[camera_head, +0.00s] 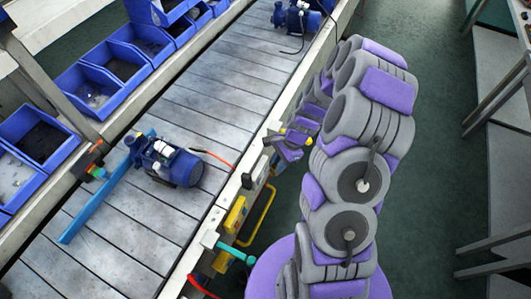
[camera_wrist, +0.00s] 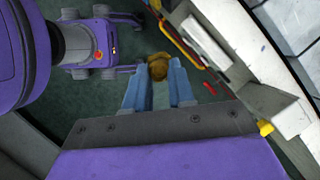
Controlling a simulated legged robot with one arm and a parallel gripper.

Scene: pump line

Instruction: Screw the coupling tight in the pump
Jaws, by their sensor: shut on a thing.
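A blue pump (camera_head: 172,161) lies on the conveyor, left of my arm in the head view. My gripper (camera_wrist: 158,76) shows in the wrist view as two light blue fingers, shut on a brownish, brass-coloured coupling (camera_wrist: 158,66) at their tips. In the head view my gripper (camera_head: 290,148) hangs beside the conveyor's right edge, well apart from the pump. The coupling cannot be made out clearly there. The pump is not in the wrist view, and its socket is too small to tell.
A blue bar (camera_head: 92,213) crosses the conveyor (camera_head: 215,92) in front of the pump. A second pump (camera_head: 296,17) stands farther up the belt. Blue bins (camera_head: 118,62) line the far side. A yellow handle (camera_head: 262,217) and a yellow box (camera_head: 236,214) are at the near edge.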

